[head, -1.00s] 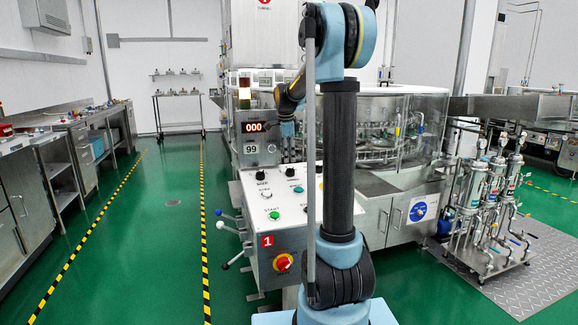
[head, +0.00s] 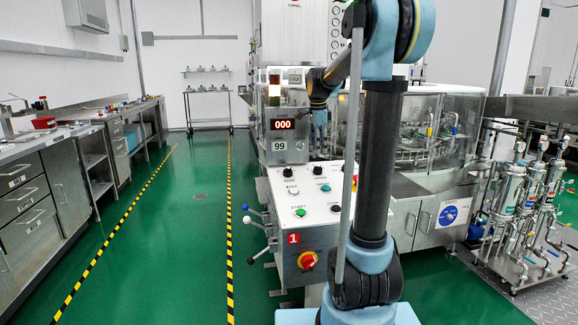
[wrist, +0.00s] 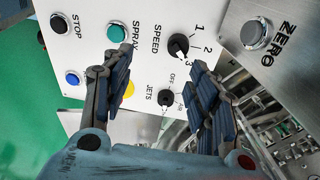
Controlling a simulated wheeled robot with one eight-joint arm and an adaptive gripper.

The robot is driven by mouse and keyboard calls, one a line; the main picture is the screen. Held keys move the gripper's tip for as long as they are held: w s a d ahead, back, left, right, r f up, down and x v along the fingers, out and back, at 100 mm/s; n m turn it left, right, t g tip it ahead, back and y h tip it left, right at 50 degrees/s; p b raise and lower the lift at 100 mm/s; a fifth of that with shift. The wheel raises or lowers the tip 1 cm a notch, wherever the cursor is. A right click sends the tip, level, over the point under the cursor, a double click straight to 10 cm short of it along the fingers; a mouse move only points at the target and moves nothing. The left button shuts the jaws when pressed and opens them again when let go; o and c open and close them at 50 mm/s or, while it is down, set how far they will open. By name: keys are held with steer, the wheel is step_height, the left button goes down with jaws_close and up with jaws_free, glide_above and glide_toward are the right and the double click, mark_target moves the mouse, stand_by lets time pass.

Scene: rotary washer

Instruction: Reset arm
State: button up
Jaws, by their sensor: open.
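My gripper (wrist: 155,78) is open and empty in the wrist view, its two dark padded fingers spread over a white control panel (wrist: 92,48). A STOP button (wrist: 57,22) and a blue button (wrist: 72,77) lie to the left. In the head view my forearm bends down beside the red 000 display (head: 283,124); the gripper is small there, above the panel.
The rotary washer (head: 430,130) stands behind my arm. Levers (head: 258,218) and a red emergency knob (head: 307,260) stick out of the panel housing. A steel bench (head: 40,200) lines the left; pump filters (head: 515,200) stand right. The green floor between the striped lines is clear.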

steer(key=s+f+n, duration=0.5)
steer(key=s+f, duration=0.2)
steer(key=s, duration=0.6)
steer(key=s+d+f+n, duration=0.1)
steer(key=s+f+n, duration=0.5)
steer(key=s, duration=0.7)
steer(key=s+f+n, duration=0.6)
steer(key=s+f, duration=0.1)
steer(key=s, duration=0.6)
steer(key=shift+s+d+f+y, duration=0.25)
steer(key=shift+d+f+y, duration=0.05)
steer(key=shift+d+y, duration=0.1)
steer(key=shift+w+f, duration=0.2)
steer(key=shift+w, duration=0.25)
